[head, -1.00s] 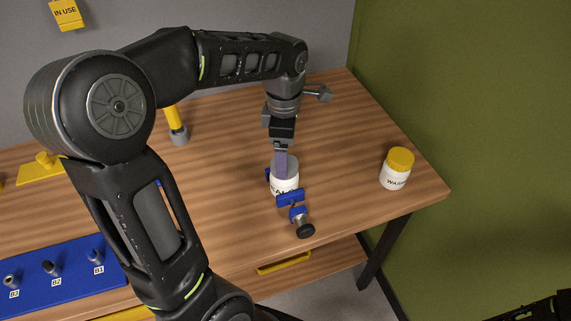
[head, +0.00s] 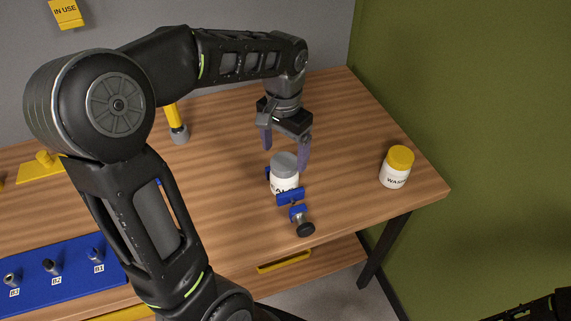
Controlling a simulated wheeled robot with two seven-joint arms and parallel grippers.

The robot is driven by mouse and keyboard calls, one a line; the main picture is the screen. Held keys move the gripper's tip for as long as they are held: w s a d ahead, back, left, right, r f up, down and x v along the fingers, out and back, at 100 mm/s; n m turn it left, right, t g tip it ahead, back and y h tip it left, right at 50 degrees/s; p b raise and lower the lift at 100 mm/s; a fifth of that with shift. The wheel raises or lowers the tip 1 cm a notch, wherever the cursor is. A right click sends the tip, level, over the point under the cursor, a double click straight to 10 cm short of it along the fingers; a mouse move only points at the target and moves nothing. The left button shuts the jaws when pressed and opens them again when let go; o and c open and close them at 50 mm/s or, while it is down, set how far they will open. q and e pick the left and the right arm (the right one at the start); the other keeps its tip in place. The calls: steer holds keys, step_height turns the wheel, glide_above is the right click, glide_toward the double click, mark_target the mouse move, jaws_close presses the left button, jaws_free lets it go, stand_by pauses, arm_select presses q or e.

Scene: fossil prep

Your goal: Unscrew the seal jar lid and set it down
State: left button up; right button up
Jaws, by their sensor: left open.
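The seal jar (head: 284,183) is white with dark lettering and stands upright on the workbench, held in a blue clamp (head: 291,197). Its grey lid (head: 284,163) sits on top of the jar. My left gripper (head: 285,158) is open, with its two purple fingers apart above and around the lid; one finger is to the left and behind, the other to the right. I cannot tell whether either finger touches the lid. A small dark part of my own shows at the lower right edge, but no right gripper can be made out.
A white jar with a yellow lid (head: 396,167) stands to the right near the table edge. A yellow-handled tool (head: 176,124) stands behind left. A blue rack (head: 70,268) with labelled bits lies at the front left. The wooden bench (head: 345,130) is clear behind the clamp.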

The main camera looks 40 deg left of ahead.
mark_target(284, 162)
arm_select(q)
steer(key=m, duration=0.7)
steer(key=shift+f, duration=0.1)
steer(key=shift+f+b, duration=1.3)
steer(key=shift+f, duration=0.45)
steer(key=shift+r, duration=0.1)
steer(key=shift+c, duration=0.3)
jaws_close()
